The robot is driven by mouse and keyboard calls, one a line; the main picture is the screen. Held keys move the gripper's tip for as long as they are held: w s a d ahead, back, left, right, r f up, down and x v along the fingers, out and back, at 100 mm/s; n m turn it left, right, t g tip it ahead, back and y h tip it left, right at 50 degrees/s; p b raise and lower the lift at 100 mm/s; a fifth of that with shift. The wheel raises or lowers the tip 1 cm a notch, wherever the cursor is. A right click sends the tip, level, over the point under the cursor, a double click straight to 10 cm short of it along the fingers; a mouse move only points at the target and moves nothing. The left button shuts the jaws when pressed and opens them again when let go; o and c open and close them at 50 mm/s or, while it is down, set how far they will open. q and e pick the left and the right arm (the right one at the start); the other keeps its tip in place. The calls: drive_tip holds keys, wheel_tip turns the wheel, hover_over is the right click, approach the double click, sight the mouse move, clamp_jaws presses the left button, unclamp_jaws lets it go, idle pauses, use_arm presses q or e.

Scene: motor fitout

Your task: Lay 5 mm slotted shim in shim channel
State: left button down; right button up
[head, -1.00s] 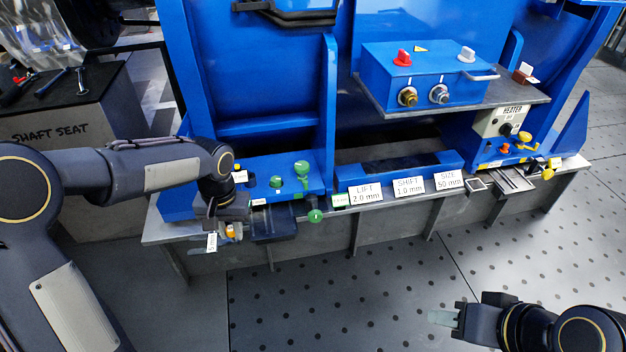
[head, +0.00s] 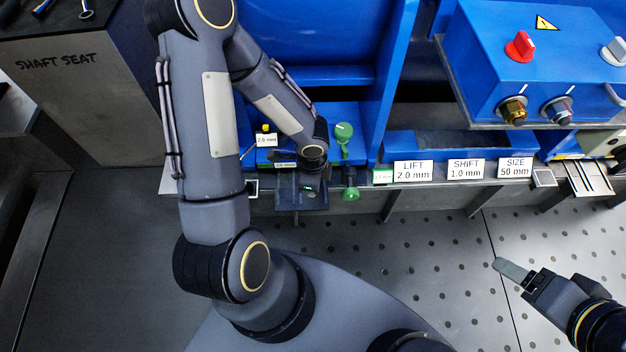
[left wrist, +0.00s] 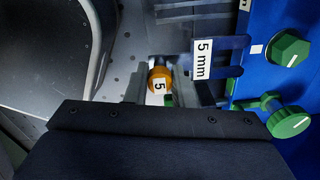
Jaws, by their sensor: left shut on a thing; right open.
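The 5 mm slotted shim (left wrist: 204,60) shows in the left wrist view as a flat plate with a white "5 mm" label, its end next to blue machine metal. An orange knob (left wrist: 160,79) marked 5 sits between the fingers of my left gripper (left wrist: 162,90), which is shut on this shim handle. In the head view my left gripper (head: 308,176) is over the dark tray (head: 287,200) at the bench's front edge; the shim is mostly hidden there. I cannot clearly make out the shim channel. My right gripper (head: 513,271) is open and empty over the floor.
Green knobs (head: 343,131) stand just right of the left gripper, and another green screw (head: 350,194) sticks out at the front edge. Labels for lift (head: 413,170), shift and size line the bench. A control box (head: 545,65) stands above. Floor in front is clear.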

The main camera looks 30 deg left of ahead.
idle(0.3)
use_arm(q)
drive_tip(key=b, duration=0.6)
hover_over(312, 203)
wheel_tip(312, 203, down, 6)
drive_tip(key=shift+f, duration=0.1)
drive_tip(key=shift+f+b, duration=0.35)
drive_tip(key=shift+b, duration=0.4)
idle(1.2)
drive_tip(key=c, duration=1.2)
unclamp_jaws()
drive_tip(key=shift+o, duration=0.2)
wheel_tip(312, 203, up, 8)
drive_tip(key=p, duration=0.4)
drive_tip(key=shift+p, duration=0.35)
drive_tip(key=shift+f, duration=0.1)
